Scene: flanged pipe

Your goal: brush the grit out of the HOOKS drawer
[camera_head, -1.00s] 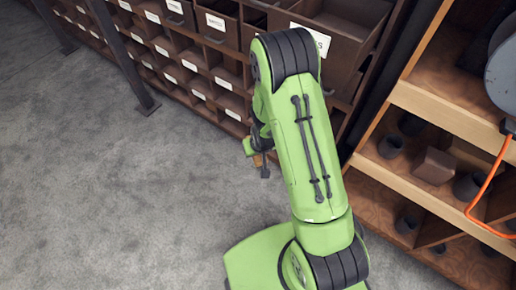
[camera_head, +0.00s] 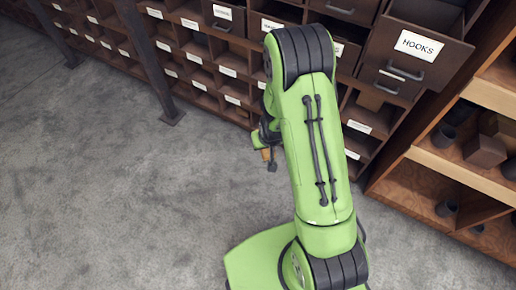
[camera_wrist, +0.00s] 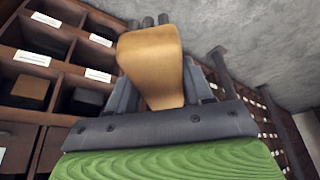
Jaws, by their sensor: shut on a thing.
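The HOOKS drawer (camera_head: 418,45) is at the upper right of the head view, pulled out, with its white label facing me. Part of its inside shows at the top edge; I cannot make out grit there. My gripper (camera_head: 265,154) hangs left of my green arm, above the grey floor and well apart from the drawer. It is shut on a tan wooden piece, likely the brush handle (camera_wrist: 150,55), which fills the middle of the wrist view. A small dark end shows below it in the head view. Its bristles are not clear.
A dark cabinet of labelled bins (camera_head: 205,70) runs along the back. A dark post (camera_head: 150,65) stands on the left. A wooden shelf unit (camera_head: 440,165) with dark cups and blocks is at the right. The grey floor (camera_head: 110,200) at left is clear.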

